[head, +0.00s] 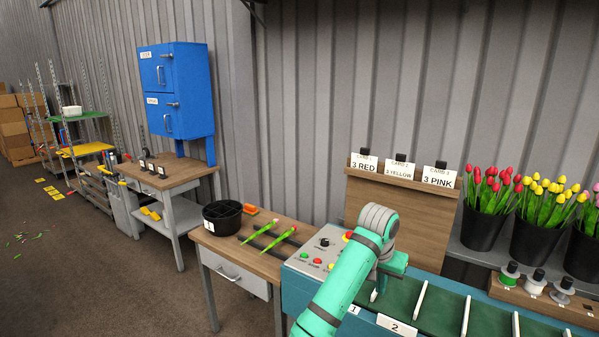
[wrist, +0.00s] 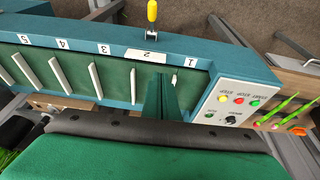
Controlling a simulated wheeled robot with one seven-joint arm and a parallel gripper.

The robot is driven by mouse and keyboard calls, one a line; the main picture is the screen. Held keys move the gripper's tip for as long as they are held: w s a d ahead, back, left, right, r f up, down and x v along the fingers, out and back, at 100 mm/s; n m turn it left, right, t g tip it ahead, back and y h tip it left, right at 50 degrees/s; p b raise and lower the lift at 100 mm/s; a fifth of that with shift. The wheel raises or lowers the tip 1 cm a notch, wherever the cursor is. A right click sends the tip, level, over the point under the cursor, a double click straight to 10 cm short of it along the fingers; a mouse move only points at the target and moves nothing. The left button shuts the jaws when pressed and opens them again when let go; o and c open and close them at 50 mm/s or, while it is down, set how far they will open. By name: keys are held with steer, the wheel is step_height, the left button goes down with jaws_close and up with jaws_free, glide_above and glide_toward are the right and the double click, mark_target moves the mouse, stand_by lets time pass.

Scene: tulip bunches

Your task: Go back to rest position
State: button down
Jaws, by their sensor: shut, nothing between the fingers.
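My green arm reaches over the teal conveyor (head: 450,308). My gripper (head: 377,292) points down over its near end, close to the number 1 and 2 labels, and is mostly hidden behind my arm. In the wrist view my gripper (wrist: 163,88) appears as narrow green fingers, shut and empty, over the belt (wrist: 115,82) beside a white divider. I cannot tell how high above the belt the tips are.
The control panel (head: 322,248) with buttons adjoins the conveyor. A wooden table (head: 240,254) holds a black pot (head: 222,217) and two tulips (head: 262,236). Black buckets of tulips (head: 482,228) stand at right. A card board (head: 400,215) stands behind my arm.

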steer(key=s+d+f+n+t+h, duration=0.1)
steer(key=s+d+f+h, duration=0.2)
steer(key=f, duration=0.6)
steer(key=s+d+f+n+t+h, duration=0.15)
steer(key=s+d+f, duration=0.3)
steer(key=f, duration=0.55)
steer(key=s+a+f+n+t, duration=0.4)
steer(key=s+a+f, duration=0.1)
steer(key=s+f, duration=0.6)
steer(key=s+a+n+t+y, duration=0.1)
steer(key=s+a+t+y, duration=0.1)
steer(key=s+a, duration=0.75)
steer(key=s+a+n+t+y, duration=0.1)
steer(key=s+a+t+y, duration=0.15)
steer(key=s+a, duration=0.65)
steer(key=s+a+r+m+y, duration=0.1)
steer(key=s+a+r, duration=0.2)
steer(key=s+r, duration=0.3)
steer(key=s+a+r+t+y, duration=0.1)
steer(key=s+a+r, duration=0.2)
steer(key=s+r, duration=0.3)
steer(key=s, duration=0.5)
steer(key=shift+s+a+r+m, duration=0.15)
steer(key=shift+s+a+m, duration=0.05)
steer(key=shift+s+m, duration=0.15)
